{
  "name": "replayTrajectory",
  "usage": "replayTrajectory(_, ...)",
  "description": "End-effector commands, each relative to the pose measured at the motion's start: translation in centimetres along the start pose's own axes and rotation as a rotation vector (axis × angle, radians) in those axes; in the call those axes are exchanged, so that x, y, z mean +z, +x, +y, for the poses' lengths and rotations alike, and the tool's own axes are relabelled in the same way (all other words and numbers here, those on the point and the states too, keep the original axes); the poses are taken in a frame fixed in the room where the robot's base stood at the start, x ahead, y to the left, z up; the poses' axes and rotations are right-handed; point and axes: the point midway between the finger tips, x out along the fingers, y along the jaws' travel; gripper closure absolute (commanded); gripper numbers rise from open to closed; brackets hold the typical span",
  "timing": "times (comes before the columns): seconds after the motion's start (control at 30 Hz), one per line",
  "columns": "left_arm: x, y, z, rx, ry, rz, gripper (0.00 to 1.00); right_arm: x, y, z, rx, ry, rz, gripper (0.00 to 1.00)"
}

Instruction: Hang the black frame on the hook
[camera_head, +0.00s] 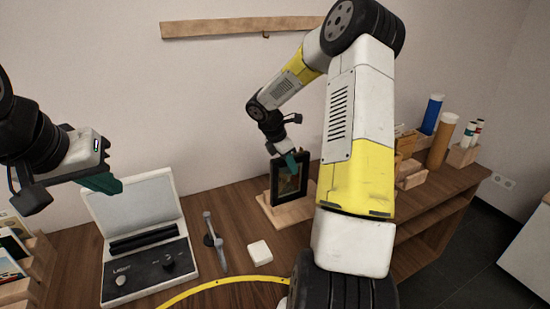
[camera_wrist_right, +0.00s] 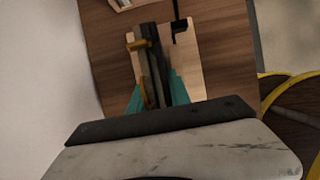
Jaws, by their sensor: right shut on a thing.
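The black frame (camera_head: 279,186) stands upright on a light wooden stand (camera_head: 286,215) on the table, with a picture inside it. My right gripper (camera_head: 291,163) reaches it from above, and its green fingers are shut on the frame's upper edge. In the right wrist view the frame (camera_wrist_right: 151,68) is seen edge-on between the fingertips (camera_wrist_right: 157,95). The small hook (camera_head: 266,35) sits on a wooden rail (camera_head: 235,27) high on the wall. My left gripper (camera_head: 104,183) is at the left, above the laptop-like case, away from the frame; its finger gap is unclear.
Tubes in wooden holders (camera_head: 462,155) stand at the right. Framed cards (camera_head: 12,250) stand at the left. The wall below the rail is clear.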

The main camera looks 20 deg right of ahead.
Motion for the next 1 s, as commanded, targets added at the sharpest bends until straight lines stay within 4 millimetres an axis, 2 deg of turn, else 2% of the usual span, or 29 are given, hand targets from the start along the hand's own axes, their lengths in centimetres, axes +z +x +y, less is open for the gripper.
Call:
replayTrajectory(0.17,0.0,0.0,0.0,0.0,0.0,0.0,1.0,-0.1,0.3,0.0,0.001,-0.001,0.0,1.0)
replayTrajectory(0.2,0.0,0.0,0.0,0.0,0.0,0.0,1.0,-0.1,0.3,0.0,0.0,0.0,0.001,0.73)
replayTrajectory(0.3,0.0,0.0,0.0,0.0,0.0,0.0,1.0,-0.1,0.3,0.0,0.0,0.0,0.001,0.55)
replayTrajectory(0.73,0.0,0.0,0.0,0.0,0.0,0.0,1.0,-0.1,0.3,-0.1,-0.001,0.001,0.001,0.55)
replayTrajectory(1.0,0.0,0.0,0.0,0.0,0.0,0.0,1.0,-0.5,-4.7,0.2,0.003,0.0,-0.001,0.55)
